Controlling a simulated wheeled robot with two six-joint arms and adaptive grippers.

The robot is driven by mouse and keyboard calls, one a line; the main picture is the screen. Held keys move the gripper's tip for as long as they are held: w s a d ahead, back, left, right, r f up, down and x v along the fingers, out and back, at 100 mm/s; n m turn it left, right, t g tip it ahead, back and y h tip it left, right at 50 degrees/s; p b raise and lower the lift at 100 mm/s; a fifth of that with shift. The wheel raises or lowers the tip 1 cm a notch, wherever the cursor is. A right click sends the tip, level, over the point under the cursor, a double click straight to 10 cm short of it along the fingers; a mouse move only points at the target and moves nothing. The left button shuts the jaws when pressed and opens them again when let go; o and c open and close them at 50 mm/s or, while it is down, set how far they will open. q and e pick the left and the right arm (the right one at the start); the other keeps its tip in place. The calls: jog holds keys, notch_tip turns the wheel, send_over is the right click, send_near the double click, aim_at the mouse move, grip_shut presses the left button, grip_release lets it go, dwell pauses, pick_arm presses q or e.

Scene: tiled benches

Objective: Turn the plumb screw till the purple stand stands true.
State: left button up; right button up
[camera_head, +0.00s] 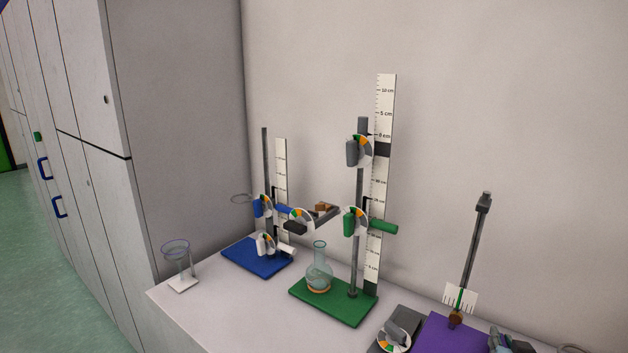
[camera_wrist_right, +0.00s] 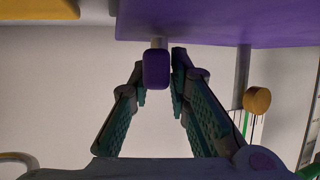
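The purple stand's base (camera_head: 440,336) is at the lower right in the head view. Its dark post (camera_head: 474,245) leans, top to the right. A white scale card (camera_head: 461,298) with a green mark is on the post, and a brown bob (camera_head: 455,318) sits below the mark. In the right wrist view the purple base (camera_wrist_right: 210,22) spans the top, with a purple screw knob (camera_wrist_right: 156,70) below it. My left gripper is not in view.
A green stand (camera_head: 333,308) with a flask (camera_head: 319,272) is left of the purple stand. A grey device with a dial (camera_head: 393,341) lies between them. A blue stand (camera_head: 258,258) and a glass beaker (camera_head: 178,262) are farther left. The bench's front left is clear.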

grip_shut()
jog(key=shift+a+f+m+g+h, duration=0.1)
jog(key=shift+m+g+h, duration=0.3)
jog(key=shift+m+h, duration=0.3)
jog(key=shift+f+m+g+h, duration=0.1)
jog(key=shift+m+g+h, duration=0.2)
jog(key=shift+m+h, duration=0.6)
jog(key=o, duration=0.7)
grip_release()
jog(key=shift+g, duration=0.3)
